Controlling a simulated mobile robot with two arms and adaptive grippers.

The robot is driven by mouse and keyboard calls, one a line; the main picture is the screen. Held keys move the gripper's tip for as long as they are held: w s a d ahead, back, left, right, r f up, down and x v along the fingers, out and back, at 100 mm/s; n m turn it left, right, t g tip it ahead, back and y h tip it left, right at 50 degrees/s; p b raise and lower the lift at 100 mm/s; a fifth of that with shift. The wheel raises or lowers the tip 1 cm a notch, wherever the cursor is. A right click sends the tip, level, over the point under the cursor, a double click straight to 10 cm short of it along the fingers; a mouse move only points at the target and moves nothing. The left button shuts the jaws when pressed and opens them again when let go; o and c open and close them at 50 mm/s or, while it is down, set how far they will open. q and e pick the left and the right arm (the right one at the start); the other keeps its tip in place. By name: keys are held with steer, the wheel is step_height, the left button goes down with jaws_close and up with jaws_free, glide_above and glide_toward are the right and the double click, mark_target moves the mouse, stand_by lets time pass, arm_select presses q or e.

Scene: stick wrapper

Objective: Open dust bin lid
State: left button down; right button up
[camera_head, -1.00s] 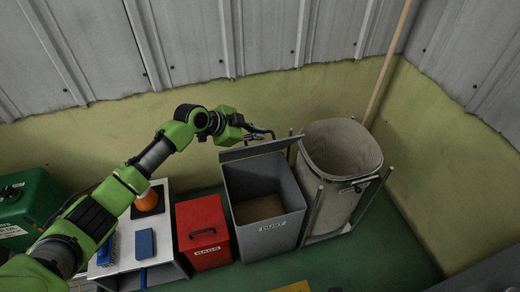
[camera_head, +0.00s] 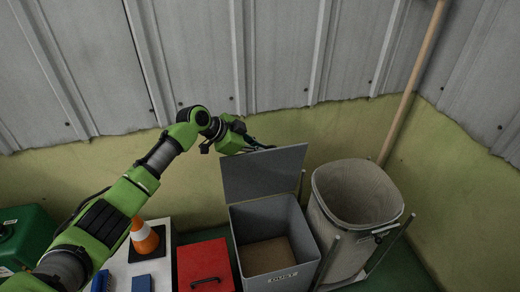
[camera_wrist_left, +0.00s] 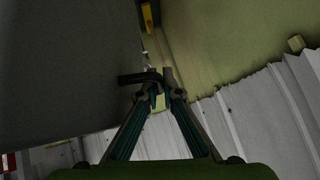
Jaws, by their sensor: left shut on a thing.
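The grey dust bin (camera_head: 272,245) stands against the wall with a white "DUST" label on its front. Its lid (camera_head: 264,174) is swung up, roughly upright at the bin's back edge, and the inside with a brown bottom shows. My left gripper (camera_head: 262,146) is at the lid's upper edge, partly hidden behind it. My right gripper is not in view.
A red bin (camera_head: 205,265) stands left of the dust bin. A tall grey waste container (camera_head: 355,195) in a metal frame is close on the right, with a wooden pole (camera_head: 412,85) behind it. An orange cone (camera_head: 144,236) stands on a white surface.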

arm_select(q)
steer(key=c, duration=2.5)
jaws_free()
steer(key=v, duration=1.2)
